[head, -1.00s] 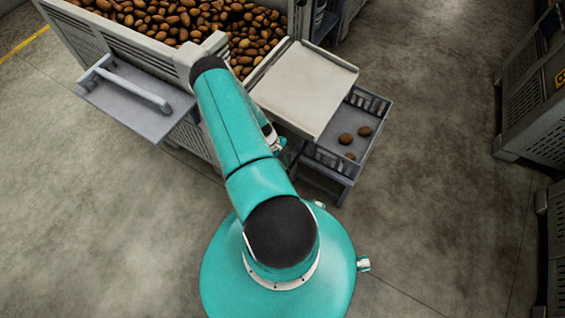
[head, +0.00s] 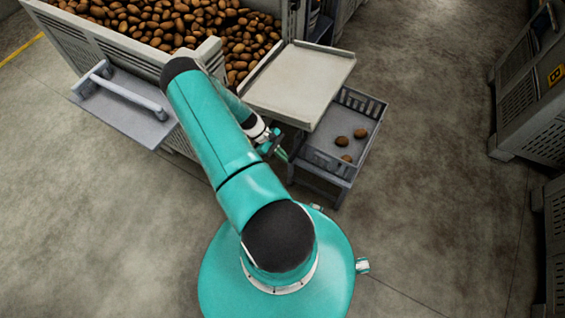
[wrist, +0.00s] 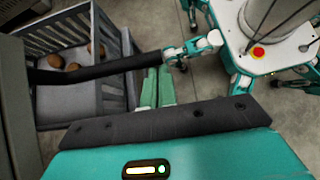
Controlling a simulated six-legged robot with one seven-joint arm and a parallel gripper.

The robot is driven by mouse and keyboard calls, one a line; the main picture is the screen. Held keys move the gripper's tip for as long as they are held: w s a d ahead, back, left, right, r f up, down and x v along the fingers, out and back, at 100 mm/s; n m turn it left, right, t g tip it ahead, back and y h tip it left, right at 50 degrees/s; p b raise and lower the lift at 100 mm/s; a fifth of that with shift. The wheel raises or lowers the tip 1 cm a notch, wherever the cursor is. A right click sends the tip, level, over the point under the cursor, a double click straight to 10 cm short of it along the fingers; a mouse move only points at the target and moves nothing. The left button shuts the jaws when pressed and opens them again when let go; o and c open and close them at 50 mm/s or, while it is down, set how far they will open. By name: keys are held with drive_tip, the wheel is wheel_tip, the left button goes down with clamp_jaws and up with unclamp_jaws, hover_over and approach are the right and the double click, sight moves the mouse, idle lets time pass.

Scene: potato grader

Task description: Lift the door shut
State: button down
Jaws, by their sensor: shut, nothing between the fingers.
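The door (head: 118,115) is a flat grey panel with a bar handle (head: 128,93). It hangs open, sticking out about level from the side of the big potato bin (head: 120,45), at the left of the head view. My upper arm covers or borders its right end. My gripper (head: 281,154) is low, right of my arm and well away from the door, beside the low crate. In the wrist view its two green fingers (wrist: 155,90) lie together with nothing between them. The door is not recognisable in the wrist view.
A pale tray (head: 300,82) juts from the bin's right corner, above a low grey crate (head: 375,108) holding a few potatoes; the crate also shows in the wrist view (wrist: 125,55). Slatted bins (head: 522,100) stand at the right. The floor left of me is clear.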

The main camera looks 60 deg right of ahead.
drive_tip(key=w+r+g, duration=0.2)
drive_tip(key=w+r, duration=0.1)
drive_tip(key=r, duration=0.5)
drive_tip(key=w+r+g, duration=0.2)
drive_tip(key=r, duration=0.7)
drive_tip(key=shift+w+d, duration=0.35)
drive_tip(key=shift+w, duration=0.05)
drive_tip(key=shift+r, duration=0.1)
